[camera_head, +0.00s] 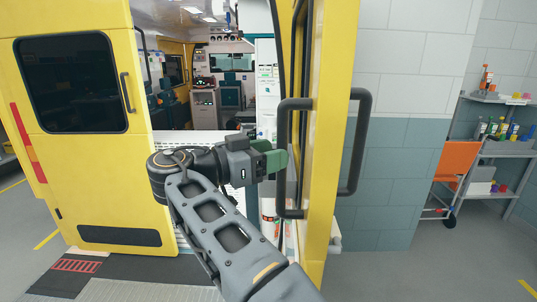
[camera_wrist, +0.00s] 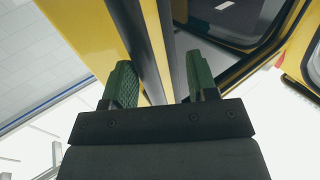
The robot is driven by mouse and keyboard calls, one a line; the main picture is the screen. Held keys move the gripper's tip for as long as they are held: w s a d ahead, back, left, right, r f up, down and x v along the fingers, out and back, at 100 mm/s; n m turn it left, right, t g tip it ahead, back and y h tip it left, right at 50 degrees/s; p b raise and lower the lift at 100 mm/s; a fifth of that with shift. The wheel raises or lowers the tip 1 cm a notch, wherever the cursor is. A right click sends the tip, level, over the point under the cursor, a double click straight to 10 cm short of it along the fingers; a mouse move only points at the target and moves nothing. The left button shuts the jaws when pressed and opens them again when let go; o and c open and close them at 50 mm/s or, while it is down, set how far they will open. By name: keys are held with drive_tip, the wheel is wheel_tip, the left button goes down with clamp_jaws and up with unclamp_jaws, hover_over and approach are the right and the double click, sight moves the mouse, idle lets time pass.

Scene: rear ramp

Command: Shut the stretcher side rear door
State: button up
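A yellow rear door (camera_head: 329,130) of the ambulance stands open, almost edge-on in the head view. Dark tubular handles show on both of its sides; the one on the left side (camera_head: 283,155) is closest to my gripper. The other yellow rear door (camera_head: 92,190), with a dark window and a slim handle, covers the left of the opening. I cannot tell which is the stretcher side door. My gripper (camera_head: 279,161) is open at the handle. In the wrist view, its green fingers (camera_wrist: 160,85) are apart, with a dark bar (camera_wrist: 148,45) running between them; contact is unclear.
The ambulance interior shows between the doors, with a grey cabinet (camera_head: 205,108) inside. A dark ramp or mat (camera_head: 65,278) lies at lower left. A tiled wall (camera_head: 390,150), an orange chair (camera_head: 458,160) and a stocked shelf (camera_head: 500,145) stand at right. Floor at lower right is clear.

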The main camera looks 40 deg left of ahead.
drive_tip(key=shift+s+a, duration=0.15)
drive_tip(key=p+v, duration=0.3)
drive_tip(key=v, duration=1)
drive_tip(key=shift+s+p, duration=0.35)
drive_tip(key=shift+c, duration=0.5)
